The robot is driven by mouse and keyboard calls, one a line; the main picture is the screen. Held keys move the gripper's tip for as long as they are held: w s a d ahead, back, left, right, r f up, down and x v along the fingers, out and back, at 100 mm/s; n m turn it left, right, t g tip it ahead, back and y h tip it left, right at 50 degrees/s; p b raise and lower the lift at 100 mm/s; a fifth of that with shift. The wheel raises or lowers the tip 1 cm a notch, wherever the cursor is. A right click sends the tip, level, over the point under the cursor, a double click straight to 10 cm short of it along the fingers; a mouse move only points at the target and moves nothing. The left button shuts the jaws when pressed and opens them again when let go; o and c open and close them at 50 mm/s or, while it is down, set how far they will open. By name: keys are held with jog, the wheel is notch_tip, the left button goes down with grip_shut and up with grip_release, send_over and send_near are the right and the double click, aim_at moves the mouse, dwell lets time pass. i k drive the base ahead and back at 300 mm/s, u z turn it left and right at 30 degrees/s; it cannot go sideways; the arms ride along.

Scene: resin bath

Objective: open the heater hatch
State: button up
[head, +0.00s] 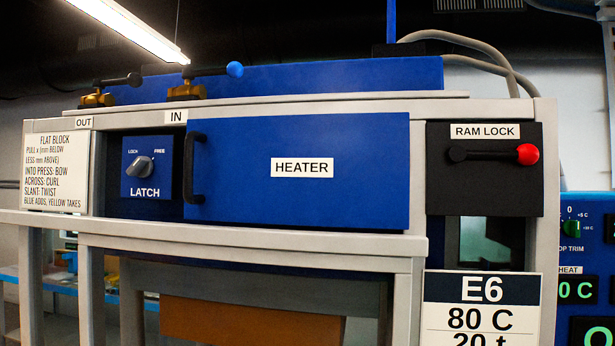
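The heater hatch (350,180) is a wide blue panel with a white HEATER label, in the middle of the head view. It sits in a grey frame and looks closed, though I cannot tell if there is a gap at its edges. A black upright bar handle (190,168) is at its left edge. Left of it is a blue LATCH panel (147,193) with a grey knob (140,167) between the LOCK and FREE marks. The knob is tilted and looks turned toward FREE, but its pointer is too small to be sure. My gripper is not in view.
A RAM LOCK lever (490,154) with a red ball is right of the hatch. Two valve levers (200,80) stand above, near the OUT and IN labels. A grey rail (250,235) runs below the hatch. An instruction plate (57,170) is at left.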

aim_at(348, 170)
jog(key=i, duration=1)
jog(key=u, duration=0.65)
jog(key=k, duration=1.25)
jog(key=z, duration=0.55)
jog(key=i, duration=1)
jog(key=u, duration=0.05)
